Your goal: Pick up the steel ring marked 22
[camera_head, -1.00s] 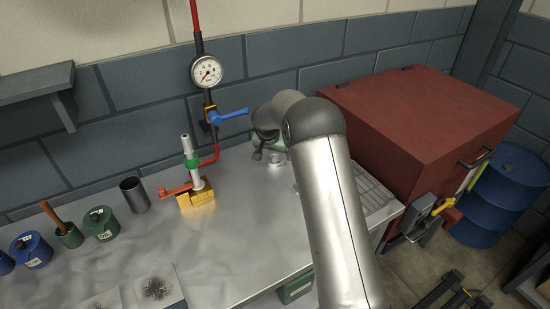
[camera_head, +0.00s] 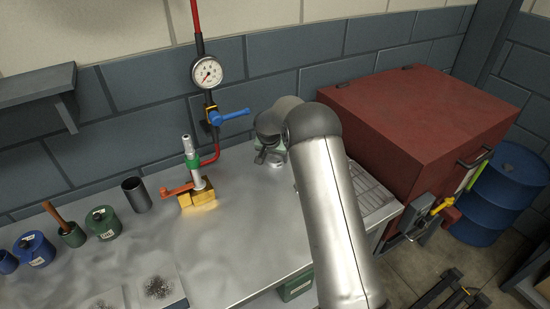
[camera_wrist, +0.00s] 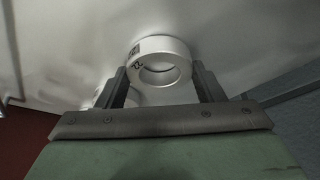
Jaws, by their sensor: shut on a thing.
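My gripper (camera_wrist: 159,70) is shut on this ring, with one finger at each side and the ring's opening facing the camera. In the head view my gripper (camera_head: 264,155) is near the back wall, low over the steel bench, partly hidden by my arm. I cannot make out the held ring clearly there, nor tell whether it touches the bench.
A brass-based valve stand (camera_head: 197,193) stands left of my gripper, under a pressure gauge (camera_head: 206,71) and a blue-handled valve (camera_head: 229,116). Several cans line the left side. A red casing (camera_head: 425,115) stands at right. The bench (camera_head: 235,235) is clear in the middle.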

